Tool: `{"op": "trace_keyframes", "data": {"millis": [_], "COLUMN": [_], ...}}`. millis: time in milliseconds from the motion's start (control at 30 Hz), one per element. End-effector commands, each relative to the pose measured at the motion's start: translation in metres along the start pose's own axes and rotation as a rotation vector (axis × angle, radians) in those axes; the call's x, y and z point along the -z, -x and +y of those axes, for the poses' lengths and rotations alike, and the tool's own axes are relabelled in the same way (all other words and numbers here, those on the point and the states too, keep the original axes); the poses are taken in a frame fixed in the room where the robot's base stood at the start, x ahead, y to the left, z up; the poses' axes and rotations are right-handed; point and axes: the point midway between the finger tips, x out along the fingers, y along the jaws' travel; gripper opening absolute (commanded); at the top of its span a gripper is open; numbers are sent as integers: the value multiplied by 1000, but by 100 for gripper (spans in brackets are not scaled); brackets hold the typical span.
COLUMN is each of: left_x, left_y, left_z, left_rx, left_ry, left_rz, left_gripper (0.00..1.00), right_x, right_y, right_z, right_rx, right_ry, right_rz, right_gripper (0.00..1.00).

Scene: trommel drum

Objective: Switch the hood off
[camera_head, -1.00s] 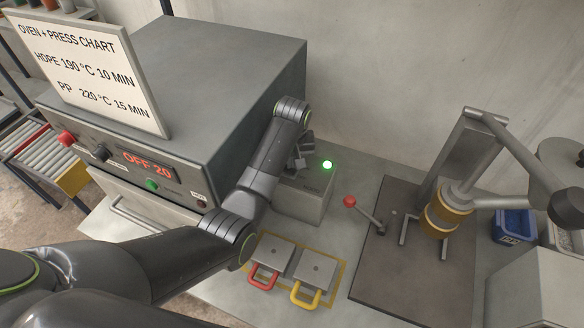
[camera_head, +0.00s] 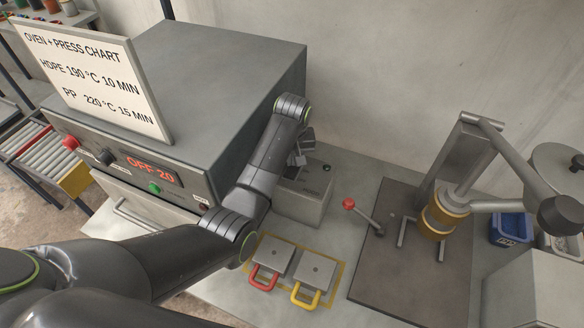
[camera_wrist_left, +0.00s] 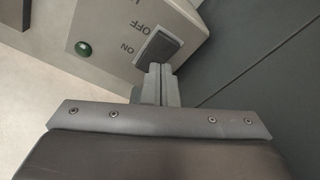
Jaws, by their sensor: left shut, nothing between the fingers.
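The hood switch box (camera_head: 303,201) is a grey box on the bench, right of the oven. Its lamp (camera_head: 327,168) is dark green and unlit. In the left wrist view the box (camera_wrist_left: 112,22) carries the words ON and OFF, a dark rocker switch (camera_wrist_left: 158,48) and the same unlit lamp (camera_wrist_left: 83,48). My left gripper (camera_head: 296,162) is over the top of the box, and in the left wrist view its shut fingers (camera_wrist_left: 155,72) are at the rocker. Whether they touch it I cannot tell. My right gripper is not in view.
The oven (camera_head: 215,85) stands close left of my left arm, with a chart board (camera_head: 92,80) on top. Two metal moulds (camera_head: 315,270) with red and yellow handles lie in front. A press (camera_head: 440,215) with a red-knobbed lever (camera_head: 349,204) stands right.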

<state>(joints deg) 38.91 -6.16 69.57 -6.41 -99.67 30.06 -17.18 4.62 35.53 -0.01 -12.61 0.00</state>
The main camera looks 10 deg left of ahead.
Motion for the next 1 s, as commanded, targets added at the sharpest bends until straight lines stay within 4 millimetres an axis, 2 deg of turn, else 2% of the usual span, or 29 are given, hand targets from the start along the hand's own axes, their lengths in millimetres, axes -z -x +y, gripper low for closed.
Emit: {"op": "trace_keyframes", "data": {"millis": [500,1000], "left_x": [6,6], "left_y": [36,38], "left_z": [0,0], "left_rx": [0,0], "left_ry": [0,0], "left_rz": [1,0], "left_gripper": [0,0], "right_x": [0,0], "right_y": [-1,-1], "right_z": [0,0], "right_rx": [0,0], "right_ry": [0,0], "right_rz": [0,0], "right_gripper": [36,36]}}
